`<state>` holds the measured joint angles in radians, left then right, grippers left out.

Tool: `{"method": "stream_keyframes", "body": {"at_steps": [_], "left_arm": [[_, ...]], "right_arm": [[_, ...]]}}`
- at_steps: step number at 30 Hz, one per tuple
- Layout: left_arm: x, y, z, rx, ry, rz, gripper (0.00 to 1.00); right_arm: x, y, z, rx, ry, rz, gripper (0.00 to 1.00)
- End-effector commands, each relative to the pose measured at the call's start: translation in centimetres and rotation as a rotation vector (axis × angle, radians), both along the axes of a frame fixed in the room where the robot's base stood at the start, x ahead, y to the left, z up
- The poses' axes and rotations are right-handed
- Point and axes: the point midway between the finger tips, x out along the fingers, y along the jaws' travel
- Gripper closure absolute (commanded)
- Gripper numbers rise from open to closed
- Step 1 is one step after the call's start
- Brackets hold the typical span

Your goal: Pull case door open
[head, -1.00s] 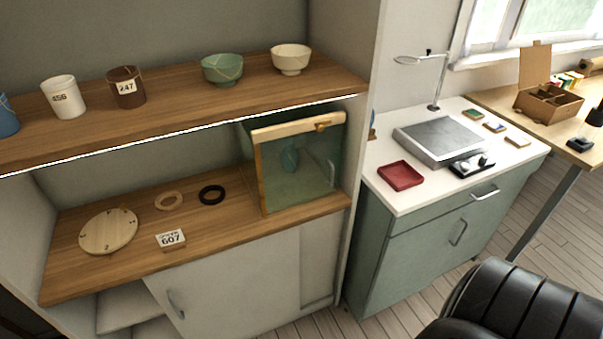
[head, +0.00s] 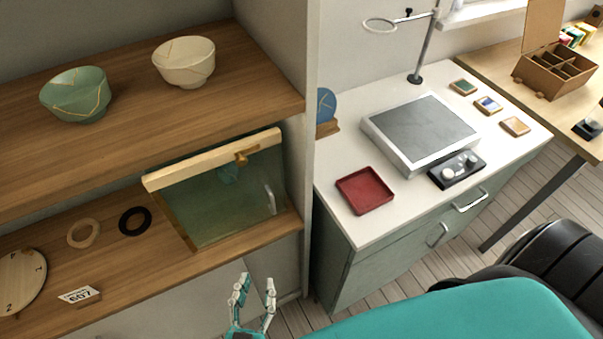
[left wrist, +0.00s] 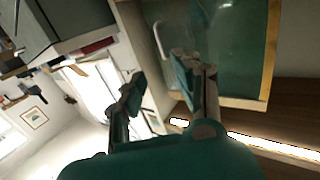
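The display case (head: 215,210) stands on the lower wooden shelf, with a pale wood top edge, a brass knob (head: 241,158) and a greenish glass door that looks shut. A pale upright handle (head: 270,199) is at the door's right side. The case glass (left wrist: 225,45) and the handle (left wrist: 161,38) also show in the left wrist view. My left gripper (head: 256,283) is open and empty, below and in front of the case, apart from the handle. In the left wrist view its spread fingers (left wrist: 158,68) point toward the handle. My right gripper is not in view.
A shelf (head: 130,150) with two bowls overhangs the case. Rings (head: 135,221) and a 607 card (head: 79,295) lie left of it. A cabinet wall (head: 305,130) stands close on the right, before a counter with a red tray (head: 365,191). A black chair (head: 550,250) is at right.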

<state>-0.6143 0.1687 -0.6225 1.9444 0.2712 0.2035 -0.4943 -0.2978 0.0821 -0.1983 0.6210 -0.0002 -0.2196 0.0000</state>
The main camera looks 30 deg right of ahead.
Motion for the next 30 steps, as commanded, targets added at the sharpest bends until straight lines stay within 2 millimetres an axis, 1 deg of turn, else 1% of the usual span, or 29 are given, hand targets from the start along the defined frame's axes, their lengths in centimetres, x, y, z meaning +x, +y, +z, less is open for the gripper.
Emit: {"method": "stream_keyframes", "body": {"at_steps": [1,3,5,8,14,24,30], "left_arm": [[-0.1,0.0,1.1,-0.013,-0.017,0.002,0.68],[0.1,-0.2,2.0,-0.023,-0.031,0.005,0.68],[0.4,-0.4,2.2,-0.025,-0.035,0.006,0.68],[1.5,-1.0,2.2,-0.026,-0.036,0.007,0.68],[5.0,-3.2,2.3,-0.027,-0.036,0.006,0.68],[11.3,-7.1,2.1,-0.024,-0.035,0.006,0.68],[13.7,-8.6,1.9,-0.025,-0.033,0.005,0.68]], "right_arm": [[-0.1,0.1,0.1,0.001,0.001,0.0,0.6],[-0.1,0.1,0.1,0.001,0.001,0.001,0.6],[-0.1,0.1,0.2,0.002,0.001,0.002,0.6],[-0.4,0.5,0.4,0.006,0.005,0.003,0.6],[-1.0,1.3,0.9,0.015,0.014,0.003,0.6],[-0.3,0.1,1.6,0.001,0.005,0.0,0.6],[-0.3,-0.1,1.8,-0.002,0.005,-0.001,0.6]]}}
